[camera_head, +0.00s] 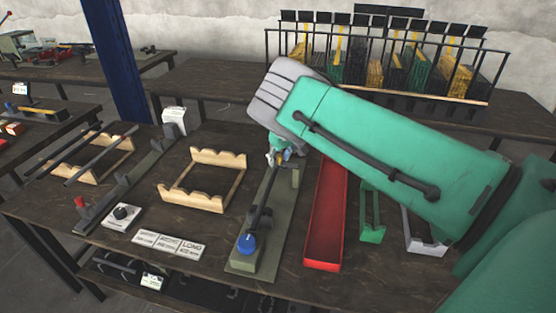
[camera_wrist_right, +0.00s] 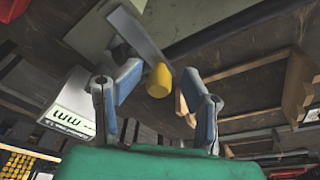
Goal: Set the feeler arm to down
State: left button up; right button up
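An olive-green fixture (camera_head: 285,200) with a blue knob (camera_head: 247,244) at its near end stands on the table in the head view. In the right wrist view, a flat grey arm (camera_wrist_right: 138,35), which looks like the feeler arm, ends near a yellow cylindrical knob (camera_wrist_right: 159,80). My right gripper (camera_head: 280,155) is over the far end of the fixture, largely hidden under my green forearm. In the wrist view its blue-padded fingers (camera_wrist_right: 161,72) are spread on either side of the yellow knob, with gaps visible. My left gripper is not in view.
A red tray (camera_head: 325,225), a green holder (camera_head: 372,215) and a grey bracket (camera_head: 425,240) lie right of the fixture. A wooden rack (camera_head: 200,195) and label cards (camera_head: 168,243) lie left. A wire rack of bins (camera_head: 385,90) stands behind.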

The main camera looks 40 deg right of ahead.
jog(key=v, duration=1.1)
jog(key=shift+r, duration=0.15)
